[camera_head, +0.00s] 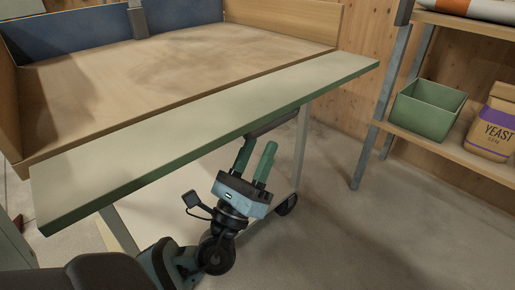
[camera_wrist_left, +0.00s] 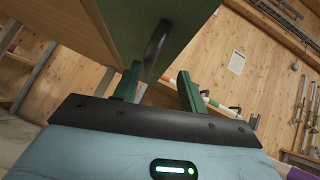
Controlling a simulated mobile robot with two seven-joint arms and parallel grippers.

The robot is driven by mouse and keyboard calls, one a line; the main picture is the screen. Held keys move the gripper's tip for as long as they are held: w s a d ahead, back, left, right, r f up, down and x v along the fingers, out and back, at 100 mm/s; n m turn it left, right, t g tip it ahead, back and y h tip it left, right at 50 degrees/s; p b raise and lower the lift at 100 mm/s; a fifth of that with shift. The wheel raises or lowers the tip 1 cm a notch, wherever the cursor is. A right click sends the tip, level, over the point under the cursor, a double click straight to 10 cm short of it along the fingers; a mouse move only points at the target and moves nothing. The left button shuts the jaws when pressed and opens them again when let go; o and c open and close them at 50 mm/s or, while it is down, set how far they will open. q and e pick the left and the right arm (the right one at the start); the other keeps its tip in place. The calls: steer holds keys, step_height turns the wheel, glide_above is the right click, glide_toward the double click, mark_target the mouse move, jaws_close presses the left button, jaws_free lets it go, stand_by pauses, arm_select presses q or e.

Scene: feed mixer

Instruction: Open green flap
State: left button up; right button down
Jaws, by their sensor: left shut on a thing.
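The green flap (camera_head: 205,125) is a long, pale-topped board with a green edge, lying about flat along the front of the wooden feed mixer in the head view. Its green underside (camera_wrist_left: 185,25) fills the top of the left wrist view. A dark curved handle (camera_wrist_left: 157,50) hangs from that underside; it partly shows in the head view (camera_head: 280,124). My left gripper (camera_head: 259,144) is below the flap, its green fingers pointing up. My right gripper is not in view.
The mixer's wooden box (camera_head: 180,72) holds a pale powdery surface. A metal-legged shelf at right carries a green bin (camera_head: 425,110) and a yeast bag (camera_head: 493,125). The floor (camera_head: 340,225) between the mixer and shelf is clear.

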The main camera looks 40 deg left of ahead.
arm_select(q)
steer(key=s+a+f+b, duration=0.1)
steer(key=s+f+b, duration=0.4)
steer(key=s+f, duration=0.1)
steer(key=shift+s+a, duration=0.15)
steer(key=shift+a, duration=0.1)
stand_by(0.9)
steer(key=shift+f, duration=0.1)
